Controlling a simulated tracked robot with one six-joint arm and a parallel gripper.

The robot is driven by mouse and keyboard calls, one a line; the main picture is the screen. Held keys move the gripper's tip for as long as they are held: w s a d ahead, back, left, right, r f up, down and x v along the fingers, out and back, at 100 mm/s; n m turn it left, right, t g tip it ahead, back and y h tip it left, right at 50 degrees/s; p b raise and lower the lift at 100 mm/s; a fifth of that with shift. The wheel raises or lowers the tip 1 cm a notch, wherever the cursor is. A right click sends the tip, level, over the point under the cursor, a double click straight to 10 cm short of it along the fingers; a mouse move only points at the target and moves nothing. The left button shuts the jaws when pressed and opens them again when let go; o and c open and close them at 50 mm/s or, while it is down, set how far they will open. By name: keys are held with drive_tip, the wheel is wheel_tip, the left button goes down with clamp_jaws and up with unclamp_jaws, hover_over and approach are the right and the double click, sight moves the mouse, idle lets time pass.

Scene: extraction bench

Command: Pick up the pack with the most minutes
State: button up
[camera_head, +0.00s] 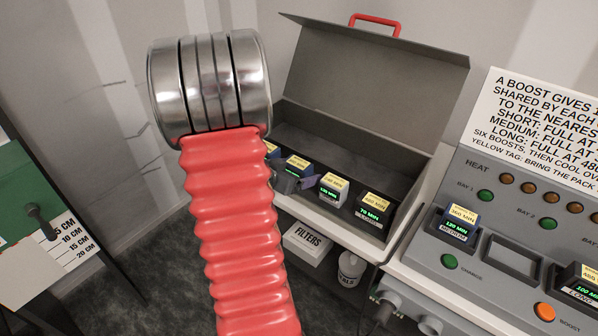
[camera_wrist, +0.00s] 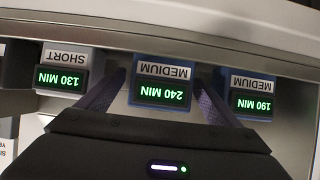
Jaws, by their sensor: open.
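In the wrist view, upside down, a blue-edged MEDIUM pack reading 240 MIN (camera_wrist: 162,93) is in the middle. A SHORT pack reading 130 MIN (camera_wrist: 62,80) is left of it, and a MEDIUM pack reading 190 MIN (camera_wrist: 252,103) right of it. My gripper (camera_wrist: 160,100) is open, one finger on each side of the 240 MIN pack; contact cannot be told. In the head view, the open grey case (camera_head: 375,75) holds a row of packs, including one reading 70 MIN (camera_head: 371,212). My red arm hides the row's left end.
A grey charger console (camera_head: 450,285) at the right has one pack reading about 120 MIN (camera_head: 457,226), an empty bay (camera_head: 513,258) and a LONG pack reading 100 MIN (camera_head: 580,290). A FILTERS box (camera_head: 307,243) and a white tub (camera_head: 350,268) stand below the case.

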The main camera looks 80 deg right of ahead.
sight(298, 163)
drive_tip(key=shift+c, duration=0.5)
drive_tip(key=c, duration=1.5)
drive_tip(key=shift+r, duration=0.15)
drive_tip(key=shift+r, duration=4.9)
